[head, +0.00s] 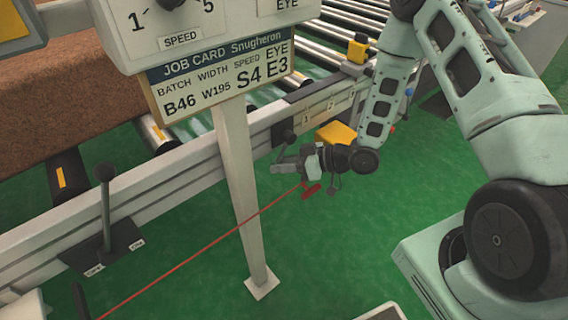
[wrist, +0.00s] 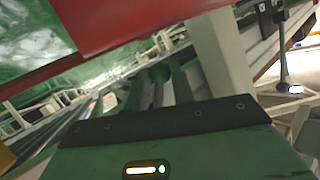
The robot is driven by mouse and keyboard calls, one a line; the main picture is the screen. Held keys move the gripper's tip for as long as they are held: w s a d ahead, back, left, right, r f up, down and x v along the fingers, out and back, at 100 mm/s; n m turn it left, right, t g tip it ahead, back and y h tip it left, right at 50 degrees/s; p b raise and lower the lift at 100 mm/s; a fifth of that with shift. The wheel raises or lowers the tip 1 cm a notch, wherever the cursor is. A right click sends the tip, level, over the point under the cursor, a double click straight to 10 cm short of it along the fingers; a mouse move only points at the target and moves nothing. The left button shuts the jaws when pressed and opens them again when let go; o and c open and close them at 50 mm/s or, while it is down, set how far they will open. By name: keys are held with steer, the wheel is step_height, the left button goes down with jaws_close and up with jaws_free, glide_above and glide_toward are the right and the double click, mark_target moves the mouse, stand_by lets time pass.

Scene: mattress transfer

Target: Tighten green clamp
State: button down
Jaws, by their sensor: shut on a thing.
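My gripper (head: 286,164) reaches low beside the conveyor's side rail, right of the white post, with its fingers toward the left. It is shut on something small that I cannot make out. No clearly green clamp shows in the head view. In the wrist view, dark green upright pieces (wrist: 184,78) stand beyond a dark plate; I cannot tell whether they are the clamp. A red piece (head: 310,191) sits just below my gripper, at the end of a taut red cord (head: 215,246). A wide red band crosses the top of the wrist view (wrist: 120,28).
A white post (head: 238,185) carries the job card sign (head: 220,75). The side rail (head: 180,170) has a black lever (head: 105,205) at left. A yellow block (head: 337,133) is beside my wrist. A brown slab (head: 80,95) lies on the rollers. Green floor is open in front.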

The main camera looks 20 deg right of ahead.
steer(key=a+r+m+y, duration=0.1)
steer(key=m+y, duration=0.1)
steer(key=s+a+r+m+t+y, duration=0.1)
steer(key=m+y, duration=0.1)
steer(key=shift+a+r+b, duration=0.3)
steer(key=shift+a+r, duration=0.05)
step_height(320, 180, up, 4)
steer(key=m+t+y+b, duration=0.2)
steer(key=m+t+y, duration=0.1)
steer(key=m+t, duration=0.3)
glide_above(274, 162)
steer(key=s+a, duration=0.1)
steer(key=s, duration=0.1)
steer(key=shift+s+a+r+m+g, duration=0.1)
steer(key=shift+a+m+g, duration=0.1)
steer(key=shift+m+g, duration=0.35)
steer(key=shift+r, duration=0.1)
steer(key=c, duration=1.2)
jaws_free()
